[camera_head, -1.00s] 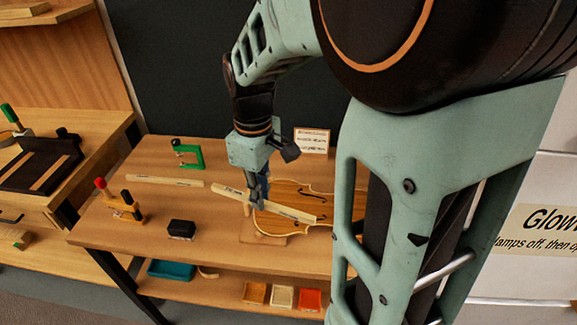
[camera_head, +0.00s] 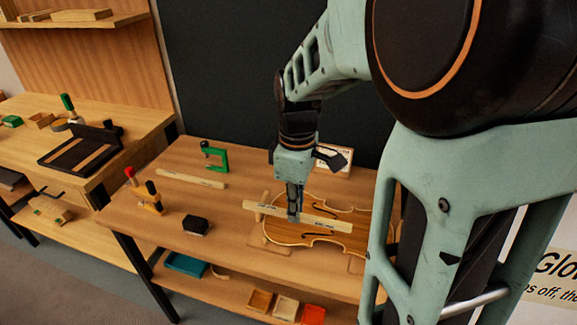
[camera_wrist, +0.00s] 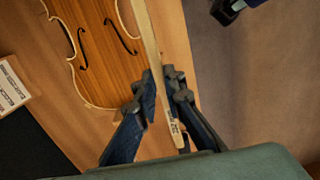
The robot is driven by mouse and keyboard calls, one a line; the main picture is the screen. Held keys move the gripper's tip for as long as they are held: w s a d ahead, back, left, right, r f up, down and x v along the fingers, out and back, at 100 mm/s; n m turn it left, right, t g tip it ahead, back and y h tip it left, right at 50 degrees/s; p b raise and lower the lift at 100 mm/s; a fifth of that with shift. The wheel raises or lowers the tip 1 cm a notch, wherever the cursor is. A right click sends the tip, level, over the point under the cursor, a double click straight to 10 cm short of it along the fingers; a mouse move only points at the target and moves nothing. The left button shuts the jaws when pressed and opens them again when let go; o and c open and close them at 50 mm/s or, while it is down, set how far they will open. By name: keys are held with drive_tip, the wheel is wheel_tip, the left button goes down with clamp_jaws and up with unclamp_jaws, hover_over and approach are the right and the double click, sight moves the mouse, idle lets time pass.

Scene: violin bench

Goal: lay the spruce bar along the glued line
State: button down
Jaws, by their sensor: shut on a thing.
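A pale wooden bar with a small printed label (camera_head: 325,222) is held in my gripper (camera_head: 295,213). In the wrist view the bar (camera_wrist: 148,35) runs between the two dark fingers (camera_wrist: 164,88), which are shut on it. The violin plate (camera_head: 300,238) lies on the bench, its f-holes showing. In the head view the bar crosses in front of the plate, its left end past the plate's edge. In the wrist view the plate (camera_wrist: 90,60) is beside the bar. I cannot tell whether the bar touches it. I cannot make out the glued line.
Another pale labelled strip (camera_head: 191,178) lies at the bench's back left. A green clamp (camera_head: 214,156), an orange-and-black tool (camera_head: 149,198) and a black block (camera_head: 195,226) stand around it. A white card (camera_head: 335,161) is behind the plate. Coloured trays (camera_head: 286,307) sit on the lower shelf.

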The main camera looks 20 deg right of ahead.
drive_tip(key=w+d+f, duration=0.1)
drive_tip(key=d+f, duration=0.1)
drive_tip(key=d, duration=0.1)
drive_tip(key=w+d+f, duration=0.1)
drive_tip(key=d+f, duration=0.2)
drive_tip(key=w+d+f, duration=0.2)
drive_tip(key=d, duration=0.1)
drive_tip(key=shift+w+d+f, duration=0.1)
drive_tip(key=shift+d+f, duration=0.05)
drive_tip(key=shift+f, duration=0.2)
drive_tip(key=shift+w+d+f, duration=0.1)
drive_tip(key=shift+d+f, duration=0.25)
drive_tip(key=shift+f, duration=1.7)
drive_tip(key=shift+f+b, duration=0.2)
drive_tip(key=shift+b, duration=0.1)
drive_tip(key=c, duration=2)
unclamp_jaws()
drive_tip(key=shift+r, duration=0.15)
